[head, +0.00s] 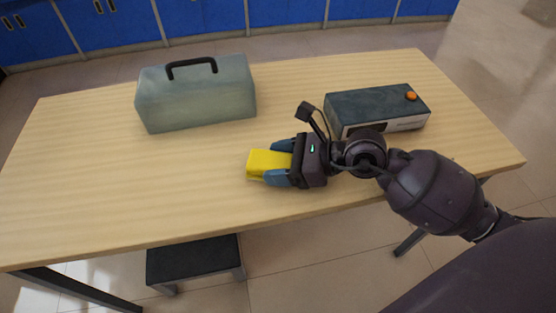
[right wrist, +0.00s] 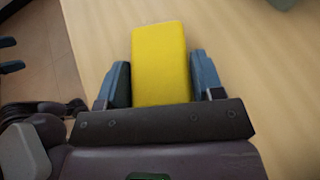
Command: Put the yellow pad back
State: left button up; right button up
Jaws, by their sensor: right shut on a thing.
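The yellow pad (head: 264,163) is a small bright yellow block over the front middle of the table. My right gripper (head: 278,164) is shut on it, with one blue finger on each side. In the right wrist view the yellow pad (right wrist: 162,62) sticks out forward between the fingers of the right gripper (right wrist: 164,82). I cannot tell whether the pad touches the table top or is just above it.
The wooden table (head: 70,180) bears a grey-green toolbox (head: 195,100) with a black handle at the back left. A dark-topped box (head: 370,105) with an orange knob stands at the right, close to my right arm. A dark stool (head: 195,258) stands below the front edge. The table's left is clear.

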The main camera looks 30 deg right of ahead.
pick_arm(q)
jog(key=shift+s+f, duration=0.1)
jog(key=shift+f, duration=0.05)
pick_arm(e)
jog(key=shift+f, duration=0.15)
jog(key=o, duration=0.6)
jog(key=shift+o, duration=1.4)
pick_arm(q)
jog(key=shift+s+f, duration=0.1)
jog(key=shift+s, duration=0.15)
